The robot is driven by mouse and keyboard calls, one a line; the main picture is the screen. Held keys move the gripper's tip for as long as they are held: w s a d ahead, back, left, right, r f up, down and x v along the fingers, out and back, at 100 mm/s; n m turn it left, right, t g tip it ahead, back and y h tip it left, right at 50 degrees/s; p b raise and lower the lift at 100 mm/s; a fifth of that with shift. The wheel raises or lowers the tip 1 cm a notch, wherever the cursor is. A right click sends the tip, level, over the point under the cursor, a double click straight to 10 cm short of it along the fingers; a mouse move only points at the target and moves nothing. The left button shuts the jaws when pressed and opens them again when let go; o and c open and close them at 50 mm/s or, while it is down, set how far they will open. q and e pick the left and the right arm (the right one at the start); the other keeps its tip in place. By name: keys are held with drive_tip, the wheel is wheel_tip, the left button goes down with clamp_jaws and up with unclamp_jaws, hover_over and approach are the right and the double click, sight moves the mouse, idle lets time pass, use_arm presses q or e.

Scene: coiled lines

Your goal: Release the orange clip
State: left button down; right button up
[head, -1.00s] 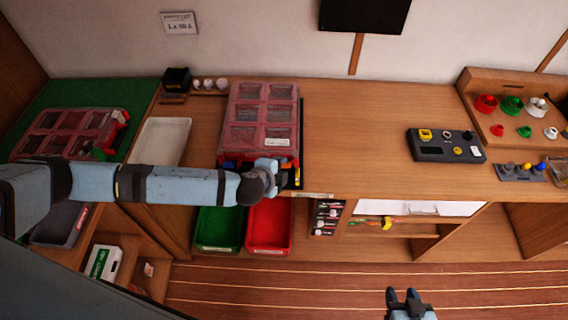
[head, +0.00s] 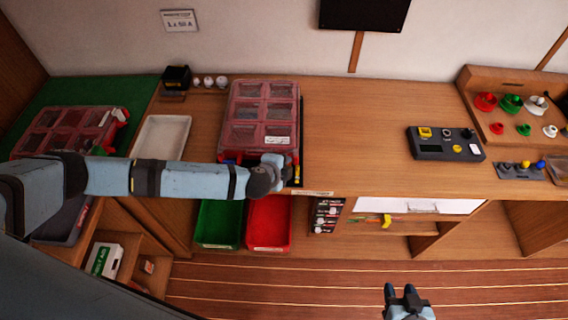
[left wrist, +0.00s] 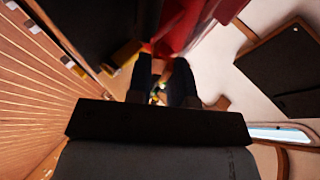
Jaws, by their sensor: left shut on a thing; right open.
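A case with a red frame and a clear divided lid (head: 262,112) lies closed on the bench. My left gripper (head: 276,164) is at its front right corner and hides most of that corner. A yellow-orange bit (head: 297,173) shows just right of the gripper. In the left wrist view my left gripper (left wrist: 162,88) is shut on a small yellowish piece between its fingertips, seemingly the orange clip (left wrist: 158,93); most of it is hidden. The red case edge (left wrist: 180,28) is just beyond. My right gripper (head: 403,292) is open and empty, over the floor in front of the bench.
A second red case (head: 62,132) lies on the green mat at the left. A white tray (head: 162,137) is between the cases. A green bin (head: 218,224) and a red bin (head: 269,224) are below. A dark control box (head: 445,145) is at right; the bench middle is clear.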

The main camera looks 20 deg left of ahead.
use_arm(q)
drive_tip(key=shift+s+d+f+t+b, duration=0.1)
drive_tip(key=shift+s+f+t+b, duration=0.2)
drive_tip(key=shift+f+b, duration=0.4)
drive_tip(key=shift+r+b, duration=0.15)
drive_tip(key=shift+b, duration=0.4)
drive_tip(key=shift+r+t, duration=0.2)
drive_tip(key=shift+t, duration=0.2)
drive_tip(key=c, duration=1)
unclamp_jaws()
